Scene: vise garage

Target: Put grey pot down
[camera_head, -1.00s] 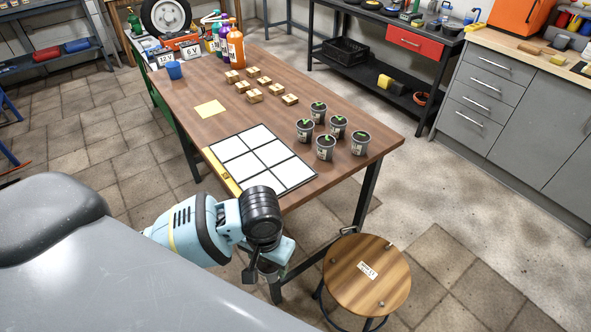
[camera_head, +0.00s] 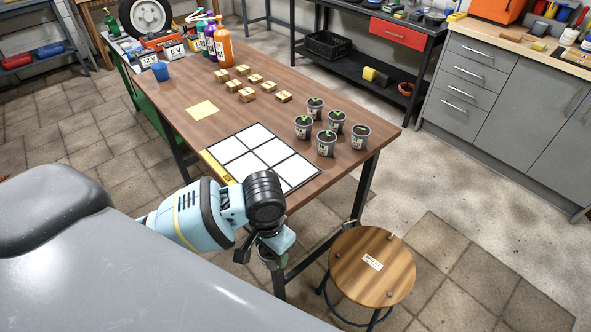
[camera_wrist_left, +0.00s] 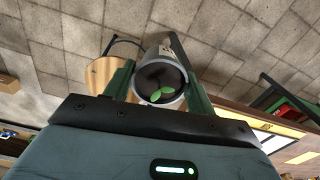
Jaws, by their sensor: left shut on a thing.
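My left gripper (camera_head: 272,254) is beside the table's near end, to the left of the round stool and beyond the board's near edge. In the left wrist view, the gripper (camera_wrist_left: 160,92) is shut on a grey pot (camera_wrist_left: 168,56) with dark soil and a green seedling. The pot sits between its two green fingers. In the head view the held pot is mostly hidden by the gripper. A board (camera_head: 294,172) with white squares lies on the table, its squares empty. Several other grey pots (camera_head: 327,144) with seedlings stand upright right of it. My right gripper is not in view.
The wooden table (camera_head: 190,130) also bears small wooden blocks (camera_head: 247,94), a yellow sheet (camera_head: 203,110), a blue cup (camera_head: 160,69) and bottles (camera_head: 223,47) at the far end. A round wooden stool (camera_head: 365,280) stands by the table's near right leg.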

